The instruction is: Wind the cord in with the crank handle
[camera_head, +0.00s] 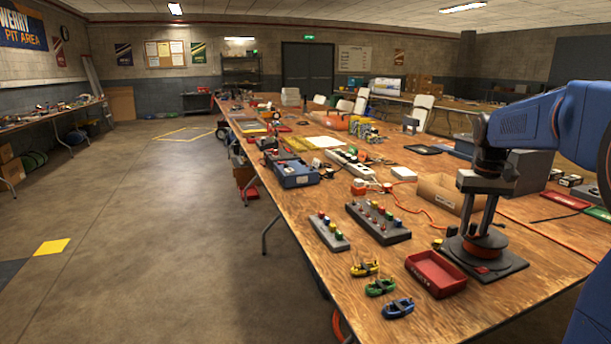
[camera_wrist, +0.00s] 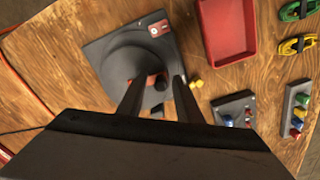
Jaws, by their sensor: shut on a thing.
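The cord reel stands on a dark square base plate (camera_head: 512,266) at the right of the table in the head view. Some orange cord (camera_head: 484,241) shows low on its drum. In the wrist view the round dark reel top (camera_wrist: 125,66) lies beneath my fingers. My gripper (camera_wrist: 157,80) points down over the reel and is shut on the crank handle, whose reddish end (camera_wrist: 152,79) shows between the fingertips. The rest of the handle is mostly hidden by the fingers. In the head view my gripper (camera_head: 482,210) hides part of the reel.
A red tray (camera_head: 436,274) is just left of the base plate. Small coiled straps (camera_head: 380,287) lie near the front edge. Dark blocks with coloured knobs (camera_head: 378,222) stand further left. An orange cable (camera_head: 550,238) runs across the table behind the reel.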

